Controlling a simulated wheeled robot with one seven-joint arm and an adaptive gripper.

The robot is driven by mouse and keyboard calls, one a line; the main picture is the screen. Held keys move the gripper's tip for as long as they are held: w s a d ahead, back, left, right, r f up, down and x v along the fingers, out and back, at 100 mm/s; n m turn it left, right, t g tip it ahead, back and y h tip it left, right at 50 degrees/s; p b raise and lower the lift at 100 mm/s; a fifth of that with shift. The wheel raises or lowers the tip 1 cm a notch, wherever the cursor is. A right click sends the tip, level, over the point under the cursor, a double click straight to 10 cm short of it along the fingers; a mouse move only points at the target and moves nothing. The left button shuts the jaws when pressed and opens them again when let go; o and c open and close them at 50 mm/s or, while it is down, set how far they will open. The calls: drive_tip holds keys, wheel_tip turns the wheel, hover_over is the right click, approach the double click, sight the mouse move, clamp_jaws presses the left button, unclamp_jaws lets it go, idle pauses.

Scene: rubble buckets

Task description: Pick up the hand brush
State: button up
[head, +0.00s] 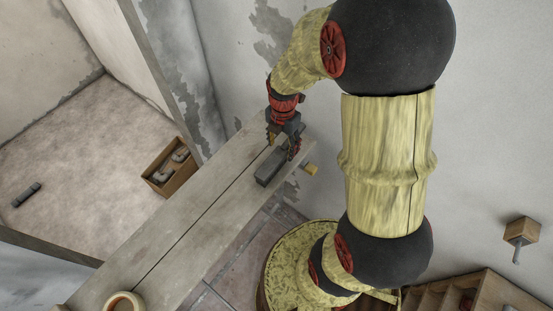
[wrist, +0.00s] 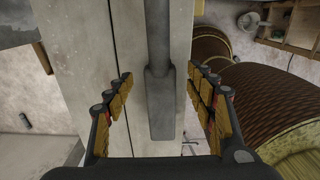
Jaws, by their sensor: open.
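The hand brush appears to be the dark grey piece (head: 268,171) lying on the grey plank (head: 205,207), near the plank's far end. In the wrist view it shows as a wide grey block (wrist: 163,105) with a narrower bar running up from it. My gripper (head: 283,146) is at the brush's far end in the head view, pointing down. In the wrist view my open gripper (wrist: 160,75) has one finger on each side of the brush, with gaps on both sides. The gripper hides part of the brush in the head view, and its bristles cannot be made out.
A wooden box (head: 158,186) with grey pipe-like pieces stands left of the plank. A dark cylinder (head: 26,195) lies on the floor at far left. A ring-shaped roll (head: 136,300) rests on the plank's near end. The wall rises close behind the gripper. The plank's middle is clear.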

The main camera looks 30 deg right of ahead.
sight(282, 150)
drive_tip(key=shift+f, duration=1.55)
drive_tip(key=shift+c, duration=1.2)
drive_tip(key=c, duration=1.1)
drive_tip(key=shift+r, duration=0.1)
